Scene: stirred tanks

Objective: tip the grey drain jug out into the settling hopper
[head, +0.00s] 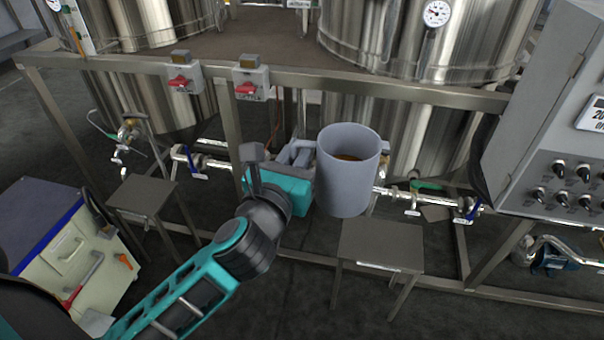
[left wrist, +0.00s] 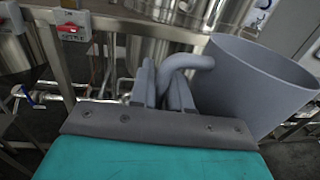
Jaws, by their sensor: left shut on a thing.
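The grey drain jug (head: 346,180) hangs in the air at the middle of the head view, roughly upright, with brown contents showing inside. My left gripper (head: 304,154) is shut on its handle, on the jug's left side. In the left wrist view the jug (left wrist: 252,85) fills the right side, and the gripper fingers (left wrist: 163,88) close on the curved handle. The jug is above and a little left of a small metal stand (head: 381,245). I cannot make out the settling hopper for sure. My right gripper is not in view.
A steel frame rail (head: 400,92) with red switches (head: 246,87) runs behind the jug, in front of large steel tanks (head: 420,40). Pipes with blue-handled valves (head: 467,209) run low. A control cabinet (head: 555,120) stands right, a cream cart (head: 65,255) left, another small stand (head: 145,195) centre left.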

